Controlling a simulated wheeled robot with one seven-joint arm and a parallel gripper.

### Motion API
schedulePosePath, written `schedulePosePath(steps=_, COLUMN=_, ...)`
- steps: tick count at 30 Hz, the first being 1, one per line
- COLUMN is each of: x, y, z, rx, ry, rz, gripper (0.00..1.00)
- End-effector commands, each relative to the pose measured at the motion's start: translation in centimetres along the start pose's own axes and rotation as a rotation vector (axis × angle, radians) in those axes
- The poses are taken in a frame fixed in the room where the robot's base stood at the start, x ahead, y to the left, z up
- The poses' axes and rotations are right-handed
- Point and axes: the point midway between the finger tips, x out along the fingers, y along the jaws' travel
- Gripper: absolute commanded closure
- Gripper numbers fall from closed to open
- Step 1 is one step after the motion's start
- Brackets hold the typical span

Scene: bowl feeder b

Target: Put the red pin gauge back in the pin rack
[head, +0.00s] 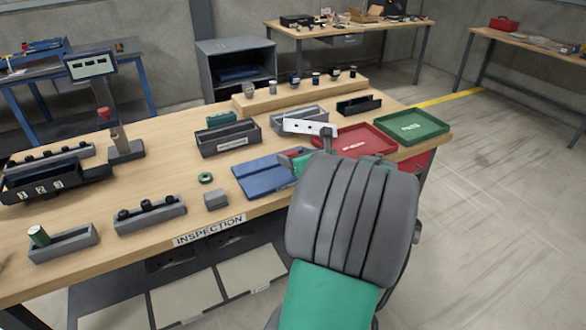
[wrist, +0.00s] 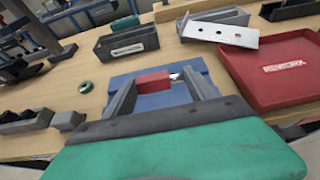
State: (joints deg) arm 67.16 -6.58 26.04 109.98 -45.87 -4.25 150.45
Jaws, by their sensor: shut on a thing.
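My gripper (wrist: 160,77) is shut on the red pin gauge (wrist: 153,81), seen as a red block with a small silvery end between the fingers. The gauge is above the blue mat (wrist: 200,90). In the head view, my gripper (head: 301,158) is over the mat's right end, largely hidden by my wrist, with a bit of red showing. A grey rack (head: 150,218) with several black knobs stands at the table's front. A similar grey rack (head: 55,155) stands at the back left. I cannot tell which is the pin rack.
A white plate with holes (head: 305,127) lies behind my gripper. A red tray (head: 355,141) and green tray (head: 412,126) are at the right. A grey block (head: 216,200) and green ring (head: 206,178) lie left of the mat.

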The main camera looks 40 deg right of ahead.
Motion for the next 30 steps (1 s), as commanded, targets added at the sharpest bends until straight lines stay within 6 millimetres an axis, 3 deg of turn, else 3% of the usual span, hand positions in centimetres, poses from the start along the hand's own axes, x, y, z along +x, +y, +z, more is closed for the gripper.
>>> schedulePosePath(steps=3, x=2.0, y=-0.4, z=-1.1, rx=0.000, ry=-0.001, rz=0.002, gripper=0.84)
schedulePosePath(steps=7, x=3.1, y=-0.8, z=-1.7, rx=-0.001, ry=-0.001, rz=0.000, gripper=0.84)
schedulePosePath(steps=11, x=4.0, y=-0.8, z=-3.9, rx=0.002, ry=0.000, rz=0.000, gripper=0.84)
schedulePosePath(steps=23, x=4.3, y=-0.8, z=-4.8, rx=-0.001, ry=-0.002, rz=0.000, gripper=0.84)
schedulePosePath(steps=24, x=4.3, y=-0.8, z=-4.7, rx=-0.001, ry=-0.002, rz=0.000, gripper=0.32)
schedulePosePath(steps=30, x=4.3, y=-0.8, z=-4.7, rx=-0.001, ry=-0.002, rz=0.000, gripper=0.16)
